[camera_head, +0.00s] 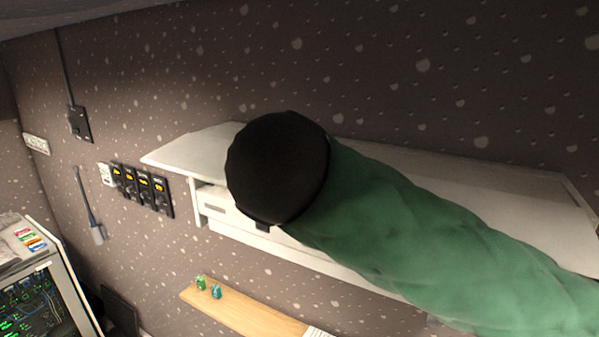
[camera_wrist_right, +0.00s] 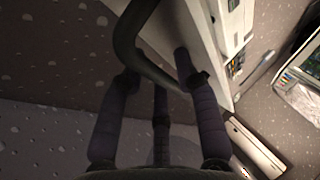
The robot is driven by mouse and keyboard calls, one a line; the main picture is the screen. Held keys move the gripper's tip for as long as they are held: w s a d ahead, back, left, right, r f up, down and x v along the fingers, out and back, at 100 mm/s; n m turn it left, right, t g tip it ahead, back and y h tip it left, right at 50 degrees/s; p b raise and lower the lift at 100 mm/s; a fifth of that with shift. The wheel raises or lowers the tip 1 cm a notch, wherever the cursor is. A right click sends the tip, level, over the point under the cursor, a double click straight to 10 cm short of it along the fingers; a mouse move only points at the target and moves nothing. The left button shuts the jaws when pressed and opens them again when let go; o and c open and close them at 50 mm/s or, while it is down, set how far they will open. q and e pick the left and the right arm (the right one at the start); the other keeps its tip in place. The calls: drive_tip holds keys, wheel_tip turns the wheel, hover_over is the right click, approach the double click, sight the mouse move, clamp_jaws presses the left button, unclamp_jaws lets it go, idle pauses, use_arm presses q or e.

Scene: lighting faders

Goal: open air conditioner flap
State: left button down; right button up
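The white air conditioner (camera_head: 225,213) is mounted on the wall, with a wide pale top panel (camera_head: 190,150). My green-sleeved right arm comes in from the right, and its round black end covers the unit's middle. The fingers are hidden there. In the right wrist view, my right gripper (camera_wrist_right: 156,68) has its dark fingers spread apart beside a white panel (camera_wrist_right: 208,50) of the unit. A dark curved bar (camera_wrist_right: 128,45) passes near the fingertips. I cannot tell whether they touch it, or which part is the flap. My left gripper is not in view.
A wooden shelf (camera_head: 240,312) with two small colored items (camera_head: 208,287) is below the unit. Black wall switches (camera_head: 143,186) and a hanging grey tool (camera_head: 92,215) are to the left. A rack with green lights (camera_head: 30,303) stands at lower left.

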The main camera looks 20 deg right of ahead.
drive_tip(key=shift+w+d, duration=0.1)
idle(0.3)
drive_tip(key=v, duration=1.2)
